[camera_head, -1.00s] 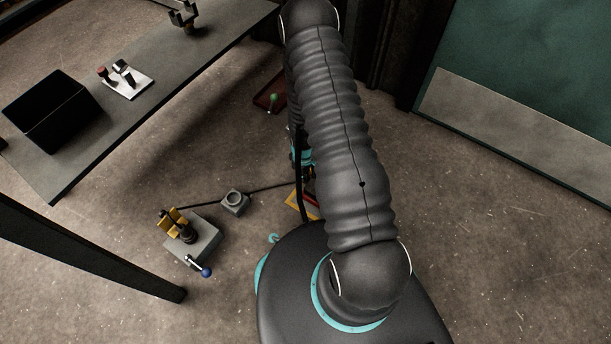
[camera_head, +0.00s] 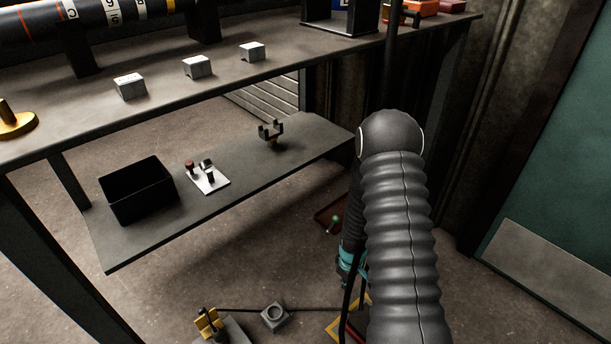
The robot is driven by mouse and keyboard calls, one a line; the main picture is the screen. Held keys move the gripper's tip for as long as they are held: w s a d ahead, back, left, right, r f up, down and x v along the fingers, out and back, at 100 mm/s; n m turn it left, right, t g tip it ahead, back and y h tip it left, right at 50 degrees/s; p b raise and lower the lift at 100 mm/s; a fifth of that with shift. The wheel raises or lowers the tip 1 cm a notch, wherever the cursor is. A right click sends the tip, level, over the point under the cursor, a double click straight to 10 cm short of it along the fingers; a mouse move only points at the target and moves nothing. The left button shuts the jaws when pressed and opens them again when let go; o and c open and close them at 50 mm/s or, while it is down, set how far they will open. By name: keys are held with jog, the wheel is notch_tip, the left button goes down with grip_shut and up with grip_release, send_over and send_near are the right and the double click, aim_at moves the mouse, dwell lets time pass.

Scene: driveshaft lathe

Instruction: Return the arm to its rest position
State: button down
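My arm (camera_head: 402,235), in a dark ribbed sleeve, rises from the bottom edge right of centre to a rounded elbow. Its farther part hangs down behind the sleeve, with teal bands (camera_head: 349,262) showing at its left. My gripper (camera_head: 347,283) is small and mostly hidden near those bands. Its fingers cannot be made out, and nothing held can be seen.
A workbench (camera_head: 330,58) with grey blocks crosses the top. A lower shelf (camera_head: 130,245) carries a black bin (camera_head: 140,205), a white plate with small parts (camera_head: 212,183) and a forked piece (camera_head: 271,130). A green door (camera_head: 565,190) stands right. Fixtures (camera_head: 274,316) lie on the floor.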

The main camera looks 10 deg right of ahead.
jog(key=s+m+g, duration=0.2)
jog(key=s+m, duration=0.1)
jog(key=s, duration=0.3)
jog(key=s+a+r+m+t+p, duration=0.1)
jog(key=s+r, duration=0.4)
jog(key=r, duration=1.3)
jog(key=s+a+r+m+t+p, duration=0.1)
jog(key=s+r+t+p, duration=0.3)
jog(key=r, duration=1.4)
jog(key=s+a+r+m+t+p, duration=0.1)
jog(key=s+r, duration=0.5)
jog(key=r, duration=1.2)
jog(key=shift+a+r+m+t+p, duration=0.25)
jog(key=shift+a+m+t+p, duration=0.15)
jog(key=shift+a+t+p, duration=0.6)
jog(key=shift+a, duration=0.15)
